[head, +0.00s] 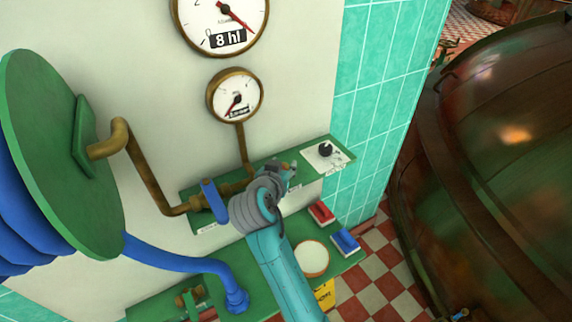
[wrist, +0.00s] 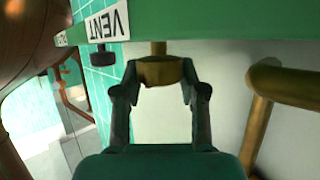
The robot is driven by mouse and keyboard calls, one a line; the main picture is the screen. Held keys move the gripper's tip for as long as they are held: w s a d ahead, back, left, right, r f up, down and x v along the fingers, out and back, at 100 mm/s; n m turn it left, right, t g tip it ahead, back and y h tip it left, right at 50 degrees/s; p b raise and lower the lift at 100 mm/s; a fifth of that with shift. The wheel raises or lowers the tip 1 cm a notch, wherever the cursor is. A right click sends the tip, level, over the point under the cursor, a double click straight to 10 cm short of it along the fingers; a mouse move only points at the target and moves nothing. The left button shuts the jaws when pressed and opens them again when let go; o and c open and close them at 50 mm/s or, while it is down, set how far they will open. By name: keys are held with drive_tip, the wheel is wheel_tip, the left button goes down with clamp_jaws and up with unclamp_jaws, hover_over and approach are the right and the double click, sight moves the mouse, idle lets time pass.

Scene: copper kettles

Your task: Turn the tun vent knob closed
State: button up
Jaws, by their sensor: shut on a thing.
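A white label reading VENT (wrist: 107,20), upside down, shows in the wrist view at upper left. A small black knob (wrist: 103,55) shows just below it, apart from my gripper. In the head view a black knob (head: 325,150) sits on a white plate on the green shelf. My gripper (wrist: 160,75) is shut on a round brass knob (wrist: 160,70) on a short stem under the green edge, with a finger on each side. In the head view my gripper (head: 288,172) hides that brass knob. I cannot tell the knob's turn position.
A blue-handled valve (head: 214,200) and brass pipe stand close left of my arm. A small gauge (head: 235,95) is above. In the wrist view a thick brass pipe (wrist: 290,85) is close on the right. Red (head: 321,213) and blue (head: 345,242) blocks lie below. A large copper vessel (head: 510,150) stands right.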

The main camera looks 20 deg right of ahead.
drive_tip(key=shift+d+f, duration=0.1)
drive_tip(key=shift+d, duration=0.1)
idle(0.3)
drive_tip(key=o, duration=1.1)
drive_tip(key=shift+o, duration=0.2)
drive_tip(key=shift+s+a+r, duration=0.2)
drive_tip(key=shift+s+a, duration=0.05)
drive_tip(key=shift+a, duration=0.05)
drive_tip(key=v, duration=1.1)
